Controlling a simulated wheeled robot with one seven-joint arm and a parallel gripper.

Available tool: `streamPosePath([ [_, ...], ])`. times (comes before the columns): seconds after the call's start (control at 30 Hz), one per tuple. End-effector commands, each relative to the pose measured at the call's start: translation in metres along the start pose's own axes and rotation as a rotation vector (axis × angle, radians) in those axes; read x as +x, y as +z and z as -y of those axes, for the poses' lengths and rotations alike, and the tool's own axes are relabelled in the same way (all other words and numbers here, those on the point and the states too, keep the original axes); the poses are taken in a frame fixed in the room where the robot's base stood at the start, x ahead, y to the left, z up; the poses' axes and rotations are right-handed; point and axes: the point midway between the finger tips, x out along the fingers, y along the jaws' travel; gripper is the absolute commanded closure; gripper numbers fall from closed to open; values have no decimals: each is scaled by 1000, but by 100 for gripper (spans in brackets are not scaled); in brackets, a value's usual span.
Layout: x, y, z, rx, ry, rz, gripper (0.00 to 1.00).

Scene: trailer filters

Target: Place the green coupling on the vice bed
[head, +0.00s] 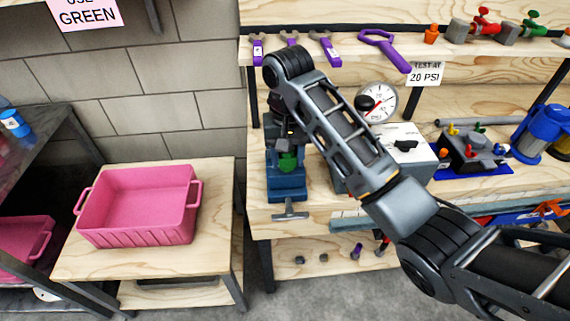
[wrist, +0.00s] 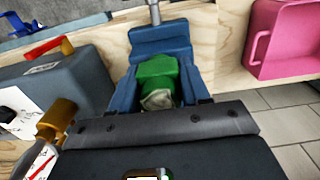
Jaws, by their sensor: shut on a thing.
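The green coupling (head: 288,162) is at the blue vice (head: 287,187) on the left end of the workbench. In the wrist view the coupling (wrist: 153,69) shows between the blue side walls of the vice (wrist: 161,38), with a pale grey-green end toward me. My gripper (head: 284,147) points down over the vice and is shut on the coupling. The fingertips are mostly hidden in the wrist view. I cannot tell whether the coupling touches the vice bed.
A grey box with a gauge (head: 376,102) stands close right of the vice. A pink bin (head: 137,205) sits on a low table at left. A blue mat with a valve block (head: 470,150) lies farther right.

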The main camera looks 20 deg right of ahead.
Motion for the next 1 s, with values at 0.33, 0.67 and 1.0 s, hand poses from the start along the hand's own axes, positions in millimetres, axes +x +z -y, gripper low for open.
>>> streamPosePath([
  [0.33, 3, -62, 1, 0, 0, -2, 88],
  [0.67, 35, -58, 0, 0, 0, -1, 88],
  [1.0, 70, -58, 0, 0, 0, 0, 88],
])
